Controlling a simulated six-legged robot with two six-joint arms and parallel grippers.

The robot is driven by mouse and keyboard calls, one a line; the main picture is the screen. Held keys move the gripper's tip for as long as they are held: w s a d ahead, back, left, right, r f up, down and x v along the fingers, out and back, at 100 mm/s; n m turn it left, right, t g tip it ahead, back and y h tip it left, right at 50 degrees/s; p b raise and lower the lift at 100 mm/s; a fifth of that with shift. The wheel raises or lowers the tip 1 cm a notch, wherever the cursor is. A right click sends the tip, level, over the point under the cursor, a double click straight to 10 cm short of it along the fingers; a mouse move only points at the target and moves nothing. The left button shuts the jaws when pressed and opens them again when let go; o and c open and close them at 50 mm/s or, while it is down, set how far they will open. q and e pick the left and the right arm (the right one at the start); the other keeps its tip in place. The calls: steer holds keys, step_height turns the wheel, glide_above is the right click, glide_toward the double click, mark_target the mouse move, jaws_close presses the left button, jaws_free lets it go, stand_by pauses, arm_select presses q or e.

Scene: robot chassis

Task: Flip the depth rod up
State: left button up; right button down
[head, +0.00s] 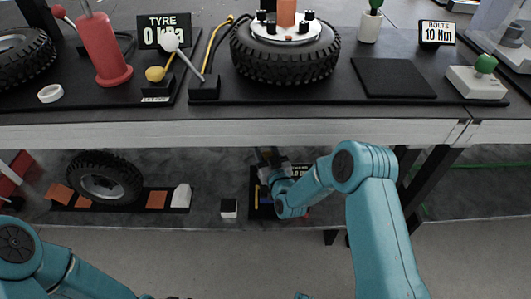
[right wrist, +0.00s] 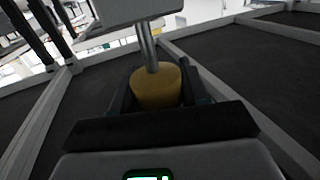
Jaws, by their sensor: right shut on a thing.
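In the right wrist view a yellow knob (right wrist: 155,88) sits on the end of a metal rod (right wrist: 149,45), which runs up to a grey block (right wrist: 135,8). The dark fingers of my right gripper (right wrist: 157,95) are shut on the knob, one on each side. In the head view my right gripper (head: 268,163) reaches to the lower shelf, at a dark device with a small display (head: 299,170). My arm hides much of this device and the rod there.
Above is the bench top (head: 140,112) with a tyre (head: 285,55), levers and a black pad (head: 393,77). Its front edge overhangs the lower shelf (head: 330,225). A dark leg (head: 428,180) stands right of my arm.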

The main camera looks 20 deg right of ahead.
steer(key=c, duration=0.6)
jaws_free()
steer(key=shift+r, duration=0.25)
steer(key=shift+c, duration=0.2)
steer(key=shift+f, duration=0.1)
steer(key=s+p, duration=0.3)
steer(key=s, duration=1.3)
steer(key=shift+s+d, duration=0.15)
steer(key=shift+d, duration=0.15)
steer(key=shift+a, duration=0.1)
